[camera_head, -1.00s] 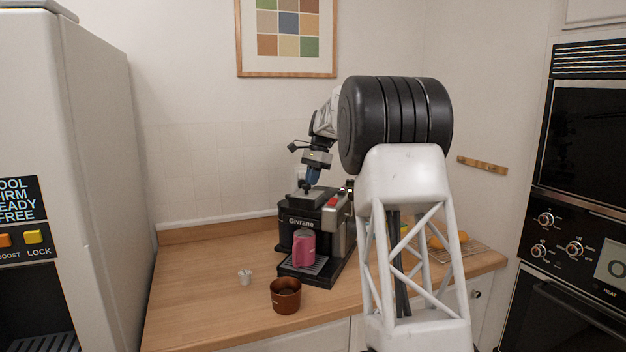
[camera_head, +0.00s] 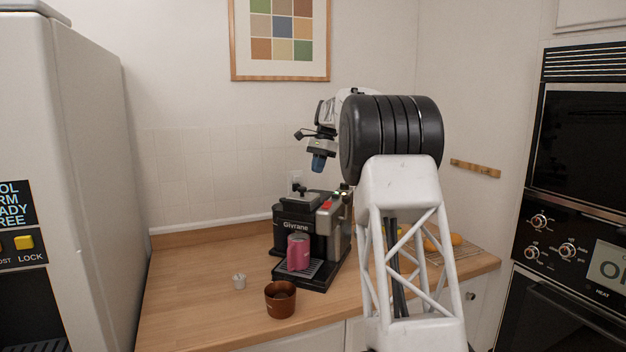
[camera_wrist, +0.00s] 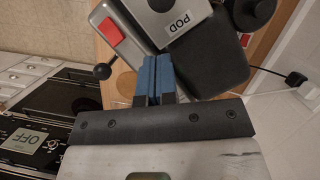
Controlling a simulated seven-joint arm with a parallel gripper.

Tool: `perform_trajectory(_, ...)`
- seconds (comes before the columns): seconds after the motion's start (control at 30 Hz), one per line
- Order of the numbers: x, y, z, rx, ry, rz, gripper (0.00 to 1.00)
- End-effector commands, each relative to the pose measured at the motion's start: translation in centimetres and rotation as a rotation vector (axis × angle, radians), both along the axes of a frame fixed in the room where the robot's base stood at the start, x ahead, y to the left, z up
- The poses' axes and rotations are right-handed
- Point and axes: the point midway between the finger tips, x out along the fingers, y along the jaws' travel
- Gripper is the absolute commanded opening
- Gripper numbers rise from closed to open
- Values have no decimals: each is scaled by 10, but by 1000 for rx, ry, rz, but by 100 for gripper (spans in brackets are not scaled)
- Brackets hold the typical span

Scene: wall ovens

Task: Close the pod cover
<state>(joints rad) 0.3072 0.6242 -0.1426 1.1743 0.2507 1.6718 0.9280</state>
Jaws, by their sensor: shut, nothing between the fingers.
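The black and silver coffee machine (camera_head: 325,230) stands on the counter. Its top carries a grey pod cover (camera_head: 299,201), which looks to lie about flat; I cannot tell whether it is fully down. In the wrist view a grey plate with a "POD" label (camera_wrist: 178,20) shows close beyond the fingers. My gripper (camera_head: 318,168) is above the machine's top, apart from the cover. Its blue fingertips are together and empty, and they also show in the wrist view (camera_wrist: 155,72).
A pink cup (camera_head: 298,252) stands on the machine's drip tray. A brown mug (camera_head: 281,299) and a small white pod-like cup (camera_head: 239,281) are on the counter to the left. The left counter is mostly clear.

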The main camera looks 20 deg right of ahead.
Motion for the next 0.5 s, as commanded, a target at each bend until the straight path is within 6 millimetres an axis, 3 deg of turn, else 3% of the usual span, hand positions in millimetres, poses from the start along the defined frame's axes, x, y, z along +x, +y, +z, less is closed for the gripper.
perform_trajectory(0.2, 4, -11, 33, 0, -2, -1, 0)
perform_trajectory(0.5, 6, -17, 55, -1, -1, 0, 0)
